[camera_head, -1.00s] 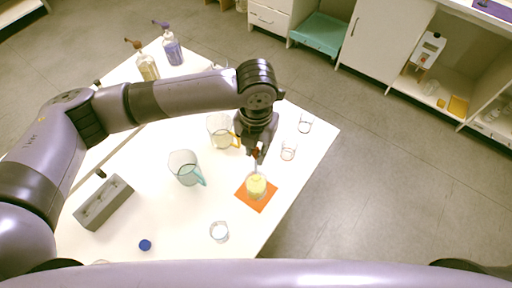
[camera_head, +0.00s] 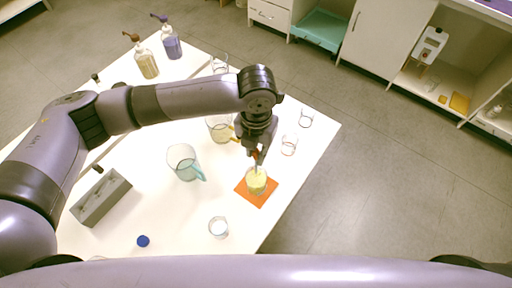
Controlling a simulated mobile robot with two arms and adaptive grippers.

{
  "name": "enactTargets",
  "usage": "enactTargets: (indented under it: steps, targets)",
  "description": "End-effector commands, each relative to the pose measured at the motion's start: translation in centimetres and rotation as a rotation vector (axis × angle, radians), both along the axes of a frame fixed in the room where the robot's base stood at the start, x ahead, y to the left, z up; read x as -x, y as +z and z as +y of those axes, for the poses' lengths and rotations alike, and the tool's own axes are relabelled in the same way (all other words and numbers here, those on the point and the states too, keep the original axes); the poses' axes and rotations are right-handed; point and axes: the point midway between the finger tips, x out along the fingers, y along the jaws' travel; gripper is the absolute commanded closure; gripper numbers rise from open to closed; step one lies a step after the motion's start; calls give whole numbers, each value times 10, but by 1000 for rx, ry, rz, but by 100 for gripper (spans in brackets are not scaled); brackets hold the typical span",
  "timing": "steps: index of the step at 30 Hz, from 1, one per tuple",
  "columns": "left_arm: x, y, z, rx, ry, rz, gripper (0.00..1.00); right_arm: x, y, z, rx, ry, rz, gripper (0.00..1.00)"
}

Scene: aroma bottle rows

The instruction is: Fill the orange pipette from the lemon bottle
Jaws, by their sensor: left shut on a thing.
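A small glass vessel with yellow contents, which I take for the lemon bottle (camera_head: 256,184), stands on an orange mat (camera_head: 259,200) near the table's right edge. My left gripper (camera_head: 258,158) points down just above it, shut on the orange pipette (camera_head: 256,155). Only a bit of its orange part shows between the fingers. Its thin stem runs down to the mouth of the lemon bottle; I cannot tell how deep the tip is or whether it holds liquid. My right gripper is out of view.
Beakers (camera_head: 289,146) and a teal-handled jug (camera_head: 183,163) stand near the mat. A yellow-handled jug (camera_head: 220,130) is partly behind my arm. A grey rack (camera_head: 101,199), blue cap (camera_head: 143,241) and front beaker (camera_head: 218,228) are on the table (camera_head: 178,220). Pump bottles (camera_head: 147,64) stand at the back.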

Motion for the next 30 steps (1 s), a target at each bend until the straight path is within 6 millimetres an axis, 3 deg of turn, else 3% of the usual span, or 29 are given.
enactTargets:
  steps: [30]
  targets:
    - [0,-42,0,0,0,1,100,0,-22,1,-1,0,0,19]
